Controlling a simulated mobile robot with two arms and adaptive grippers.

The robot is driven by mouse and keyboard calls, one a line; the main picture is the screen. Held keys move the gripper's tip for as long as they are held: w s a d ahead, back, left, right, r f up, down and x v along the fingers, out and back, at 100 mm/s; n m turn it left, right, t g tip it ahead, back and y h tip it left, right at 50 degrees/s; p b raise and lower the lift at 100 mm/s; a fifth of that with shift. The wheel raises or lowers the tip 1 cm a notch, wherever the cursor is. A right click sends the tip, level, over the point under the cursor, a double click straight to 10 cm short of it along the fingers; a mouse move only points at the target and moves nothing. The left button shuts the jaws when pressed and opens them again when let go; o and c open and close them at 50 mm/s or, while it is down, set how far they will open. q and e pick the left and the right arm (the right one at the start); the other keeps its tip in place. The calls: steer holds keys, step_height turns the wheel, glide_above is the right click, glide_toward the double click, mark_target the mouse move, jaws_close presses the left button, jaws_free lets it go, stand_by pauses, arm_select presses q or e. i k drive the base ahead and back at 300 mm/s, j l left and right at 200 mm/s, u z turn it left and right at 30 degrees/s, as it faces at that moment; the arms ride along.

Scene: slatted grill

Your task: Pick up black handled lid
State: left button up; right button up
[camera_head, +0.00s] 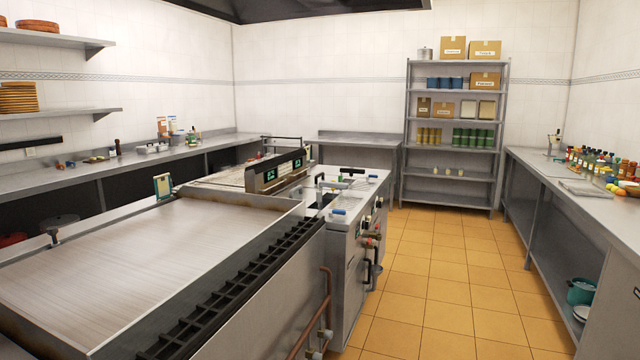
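A dark bar-like handle (352,170) shows on top of the steel cooking unit (345,222) in the middle of the kitchen. It may belong to the black handled lid, but it is too small to tell. Small blue-handled items (339,211) lie on the same unit's top, near a dark opening. Neither of my grippers is in view.
A large flat griddle (140,255) fills the left foreground, with a black slatted grill strip (245,290) along its right edge. Tiled floor (440,270) is clear between the cooking line and the right counter (560,178). A shelf rack (453,178) stands at the back.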

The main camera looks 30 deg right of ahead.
mark_target(313, 181)
steer(key=l+z, duration=0.1)
steer(key=z, duration=1.4)
steer(key=i+z, duration=0.25)
steer(key=i, duration=6.25)
steer(key=i+u, duration=0.25)
steer(key=u, duration=0.15)
steer(key=i+l+u, duration=0.1)
steer(key=u, duration=0.3)
steer(key=i+l+u, duration=0.35)
steer(key=j+u, duration=0.1)
steer(key=u, duration=1.8)
